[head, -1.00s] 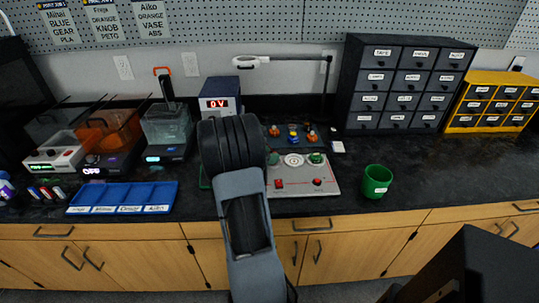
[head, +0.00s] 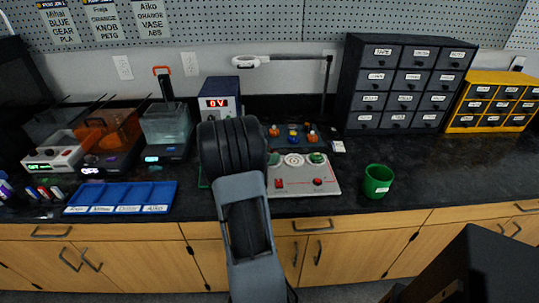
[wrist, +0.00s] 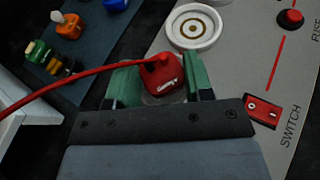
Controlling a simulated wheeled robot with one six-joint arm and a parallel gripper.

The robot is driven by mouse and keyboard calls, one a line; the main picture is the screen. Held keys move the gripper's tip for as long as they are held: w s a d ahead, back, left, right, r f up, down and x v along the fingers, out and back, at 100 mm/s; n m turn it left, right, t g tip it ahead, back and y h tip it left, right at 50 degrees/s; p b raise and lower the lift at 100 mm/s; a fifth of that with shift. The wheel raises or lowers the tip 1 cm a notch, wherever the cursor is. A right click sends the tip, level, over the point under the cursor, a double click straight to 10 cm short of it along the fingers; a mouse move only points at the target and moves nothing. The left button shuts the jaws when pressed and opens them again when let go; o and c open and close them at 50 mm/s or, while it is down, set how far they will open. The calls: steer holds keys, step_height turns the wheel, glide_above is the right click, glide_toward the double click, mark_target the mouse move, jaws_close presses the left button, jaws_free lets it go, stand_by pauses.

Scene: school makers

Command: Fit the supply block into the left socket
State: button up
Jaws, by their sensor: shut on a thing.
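The supply block (wrist: 166,73) is a red block with a red cable running off to the left in the wrist view. My gripper (wrist: 160,78) has its two green fingers shut on it from either side. The block is over the left part of the pale circuit panel (head: 330,175), where the left socket is hidden under it and my gripper. I cannot tell whether the block is seated. A pale edge shows just below the block. A white round socket (wrist: 197,27) with a brown ring is beside it, empty; it also shows in the head view (head: 293,160).
A red switch (wrist: 262,108) and red button (wrist: 291,18) are on the panel. A mat (wrist: 82,50) with coloured parts lies behind it. A blue power supply (head: 219,98) reads 0 V. A green cup (head: 378,181) stands right; a blue tray (head: 121,196) lies left.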

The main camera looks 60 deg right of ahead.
steer(key=shift+f+b, duration=0.4)
steer(key=shift+b, duration=0.05)
steer(key=o, duration=0.6)
steer(key=shift+o, duration=0.2)
steer(key=shift+a, duration=0.1)
steer(key=shift+p+v, duration=0.3)
steer(key=shift+v, duration=5.15)
steer(key=shift+w, duration=0.1)
steer(key=shift+w+r, duration=0.1)
